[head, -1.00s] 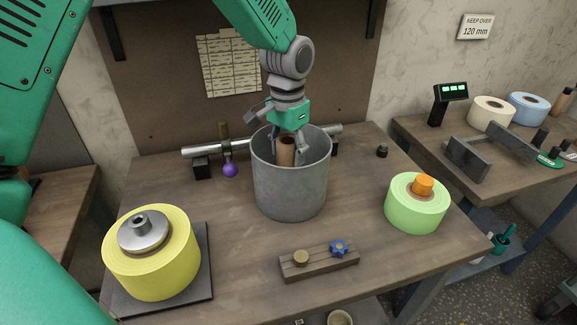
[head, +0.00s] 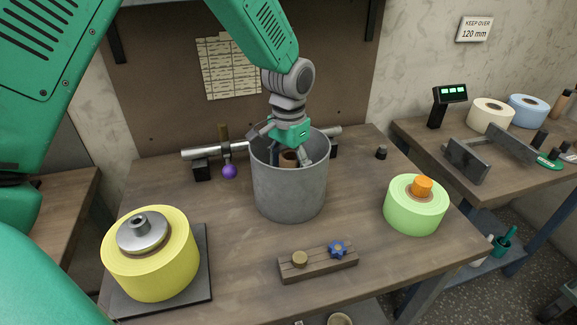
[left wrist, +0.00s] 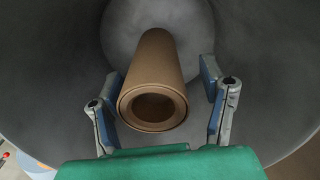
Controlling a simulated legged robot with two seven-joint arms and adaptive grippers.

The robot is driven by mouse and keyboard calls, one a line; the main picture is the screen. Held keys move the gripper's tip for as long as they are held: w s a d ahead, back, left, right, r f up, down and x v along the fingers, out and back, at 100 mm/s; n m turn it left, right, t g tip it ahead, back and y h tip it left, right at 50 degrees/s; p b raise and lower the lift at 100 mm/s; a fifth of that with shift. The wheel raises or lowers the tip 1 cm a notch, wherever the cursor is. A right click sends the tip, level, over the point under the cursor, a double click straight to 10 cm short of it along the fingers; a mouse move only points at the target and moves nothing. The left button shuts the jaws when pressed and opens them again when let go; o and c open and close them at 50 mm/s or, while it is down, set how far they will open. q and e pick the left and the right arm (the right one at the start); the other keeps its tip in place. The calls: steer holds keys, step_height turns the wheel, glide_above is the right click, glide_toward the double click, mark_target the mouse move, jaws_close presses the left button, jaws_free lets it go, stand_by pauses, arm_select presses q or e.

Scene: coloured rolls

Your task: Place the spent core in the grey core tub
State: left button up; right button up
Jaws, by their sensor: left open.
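The grey core tub (head: 290,193) stands upright at the back middle of the bench. My left gripper (head: 289,158) reaches down into its mouth from above. The brown cardboard core (head: 289,157) is inside the tub, its top end just below the rim in the head view. In the left wrist view the core (left wrist: 153,85) lies between the two open fingers of my left gripper (left wrist: 160,105), with a gap on each side. Its far end points toward the tub's floor (left wrist: 150,25); I cannot tell whether it touches. My right gripper is not in view.
A yellow roll (head: 152,258) with a metal hub sits front left, a green roll (head: 416,207) with an orange plug at right. A metal bar (head: 205,151) with a purple knob (head: 229,171) is behind the tub. A wooden block (head: 318,263) lies in front.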

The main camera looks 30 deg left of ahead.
arm_select(q)
step_height(320, 180, up, 12)
steer(key=p, duration=0.1)
steer(key=shift+d+r, duration=0.1)
steer(key=shift+d, duration=0.05)
stand_by(0.4)
